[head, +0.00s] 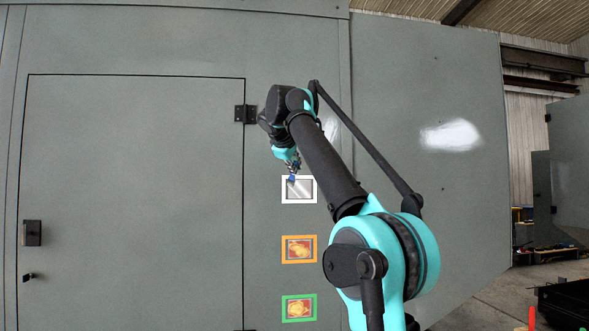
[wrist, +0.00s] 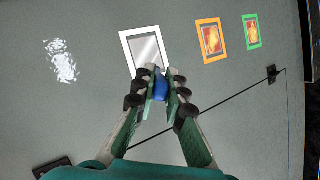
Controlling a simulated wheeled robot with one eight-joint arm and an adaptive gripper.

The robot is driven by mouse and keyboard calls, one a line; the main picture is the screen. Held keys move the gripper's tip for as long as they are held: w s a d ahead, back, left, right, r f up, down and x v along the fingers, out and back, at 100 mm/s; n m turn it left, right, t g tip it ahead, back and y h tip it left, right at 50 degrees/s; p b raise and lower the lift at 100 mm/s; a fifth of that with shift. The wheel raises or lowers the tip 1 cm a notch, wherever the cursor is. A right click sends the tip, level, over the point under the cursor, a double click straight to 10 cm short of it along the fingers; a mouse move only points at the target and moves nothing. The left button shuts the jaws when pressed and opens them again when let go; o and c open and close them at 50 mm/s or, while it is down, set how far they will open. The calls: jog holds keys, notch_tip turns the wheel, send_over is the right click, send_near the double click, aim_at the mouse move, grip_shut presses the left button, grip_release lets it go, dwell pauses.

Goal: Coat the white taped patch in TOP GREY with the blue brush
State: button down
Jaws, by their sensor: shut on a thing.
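The white taped patch (head: 308,191) is a white tape frame around shiny, streaked silver-grey metal on the grey enclosure wall. It also shows in the wrist view (wrist: 147,50), at the top middle. My gripper (head: 292,168) is at the patch's upper edge in the head view. In the wrist view my gripper (wrist: 160,80) is shut on the blue brush (wrist: 160,88). The brush (head: 292,178) overlaps the patch's upper left part in the head view. Its bristles are mostly hidden, and I cannot tell whether they touch the metal. No paint container is visible.
Below are an orange-framed patch (head: 299,249) and a green-framed patch (head: 299,308), both with rusty orange-yellow surfaces. A door with a dark hinge (head: 245,114) and handle (head: 32,233) fills the left. A whitish smear (head: 451,135) marks the right panel. Floor shows at lower right.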

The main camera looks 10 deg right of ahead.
aim_at(297, 166)
jog(key=shift+s, duration=0.1)
jog(key=shift+s, duration=1.45)
